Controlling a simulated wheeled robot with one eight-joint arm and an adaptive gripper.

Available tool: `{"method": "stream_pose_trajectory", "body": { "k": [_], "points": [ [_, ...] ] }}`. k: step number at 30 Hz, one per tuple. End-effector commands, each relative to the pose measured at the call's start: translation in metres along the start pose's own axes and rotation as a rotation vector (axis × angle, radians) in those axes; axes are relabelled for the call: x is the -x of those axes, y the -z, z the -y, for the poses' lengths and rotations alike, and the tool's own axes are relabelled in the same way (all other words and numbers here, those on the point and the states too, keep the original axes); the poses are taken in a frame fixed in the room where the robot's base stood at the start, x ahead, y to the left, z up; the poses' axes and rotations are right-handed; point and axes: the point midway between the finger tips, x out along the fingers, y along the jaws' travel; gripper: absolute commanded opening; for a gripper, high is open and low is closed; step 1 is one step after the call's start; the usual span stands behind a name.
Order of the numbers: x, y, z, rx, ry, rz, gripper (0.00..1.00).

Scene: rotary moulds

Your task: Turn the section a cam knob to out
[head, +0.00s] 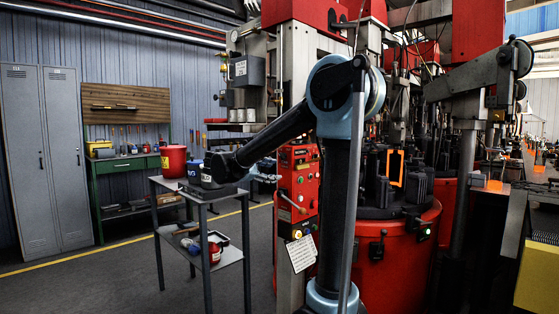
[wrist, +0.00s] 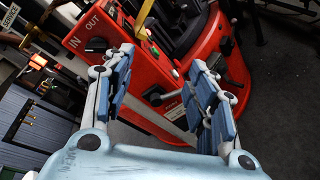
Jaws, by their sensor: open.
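A black cam knob (wrist: 97,45) sits on a red panel face (wrist: 122,40) in the wrist view, beside the white words IN and OUT. Which word it points to is not clear. My gripper (wrist: 160,65) is open, its two blue-padded fingers apart with nothing between them. The knob lies just beyond and left of the left fingertip, outside the gap; contact is not visible. In the head view my arm stands in front of the machine, and neither my gripper nor the labelled knob can be made out.
A red control box (head: 299,180) stands beside the large red drum (head: 395,275). A second black knob (wrist: 155,95) shows beyond the fingers. A grey trolley (head: 205,195) with pots stands left.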

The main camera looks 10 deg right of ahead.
Motion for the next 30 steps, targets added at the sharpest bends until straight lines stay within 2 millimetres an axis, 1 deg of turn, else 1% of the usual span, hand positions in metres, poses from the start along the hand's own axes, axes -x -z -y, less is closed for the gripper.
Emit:
{"method": "stream_pose_trajectory", "body": {
  "k": [1,3,6,9,13,17,20,30],
  "points": [
    [0.011,0.012,-0.017,0.025,-0.044,0.015,0.52],
    [0.024,0.022,-0.035,0.055,-0.097,0.041,0.52],
    [0.039,0.034,-0.054,0.086,-0.153,0.072,0.52],
    [0.049,0.041,-0.065,0.105,-0.187,0.091,0.52],
    [0.052,0.043,-0.07,0.113,-0.204,0.102,0.52],
    [0.042,0.042,-0.072,0.114,-0.203,0.103,0.52],
    [0.027,0.04,-0.075,0.113,-0.202,0.104,0.52],
    [-0.031,0.035,-0.087,0.113,-0.201,0.103,0.52]
  ]
}}
